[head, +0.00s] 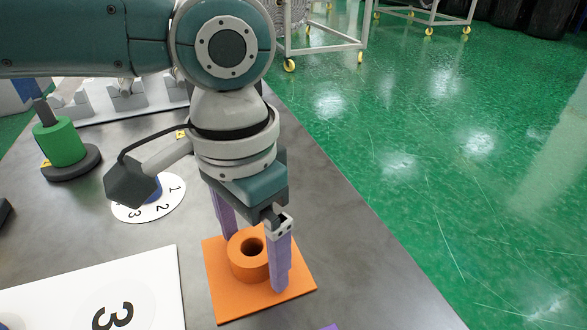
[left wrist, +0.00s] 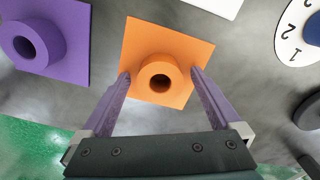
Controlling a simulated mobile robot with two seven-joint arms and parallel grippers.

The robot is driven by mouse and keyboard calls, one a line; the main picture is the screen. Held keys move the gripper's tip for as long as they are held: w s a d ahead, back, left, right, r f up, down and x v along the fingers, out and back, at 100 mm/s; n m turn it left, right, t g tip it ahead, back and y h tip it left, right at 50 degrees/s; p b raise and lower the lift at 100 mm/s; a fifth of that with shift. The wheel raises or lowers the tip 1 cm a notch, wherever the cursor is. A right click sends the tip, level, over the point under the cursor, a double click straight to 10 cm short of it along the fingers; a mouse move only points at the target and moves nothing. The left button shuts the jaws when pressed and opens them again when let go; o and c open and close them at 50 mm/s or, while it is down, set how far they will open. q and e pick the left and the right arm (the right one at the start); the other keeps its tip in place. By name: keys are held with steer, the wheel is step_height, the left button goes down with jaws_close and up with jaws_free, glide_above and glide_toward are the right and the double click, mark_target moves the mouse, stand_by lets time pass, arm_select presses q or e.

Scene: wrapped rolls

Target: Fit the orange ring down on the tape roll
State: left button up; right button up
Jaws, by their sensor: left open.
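The orange ring (head: 240,268) stands upright on an orange square plate (head: 229,304), its dark hole facing up. The ring also shows in the left wrist view (left wrist: 158,92). My left gripper (head: 254,265) is open, with its purple fingers on either side of the orange ring. I cannot tell whether they touch it. A green roll (head: 60,144) sits around a dark post on a round dark base (head: 72,171) at the far left. I cannot tell for sure which thing is the tape roll. My right gripper is not in view.
A purple ring on a purple plate (left wrist: 73,68) lies beside the orange plate. A white numbered disc (head: 165,208) bears a blue piece (head: 153,190). A white board marked 3 (head: 60,296) lies front left; a grey rack (head: 125,103) stands behind. The table's right edge is close to the orange plate.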

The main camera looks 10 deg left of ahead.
arm_select(q)
steer(key=c, duration=1.5)
jaws_close()
steer(key=shift+r, duration=0.15)
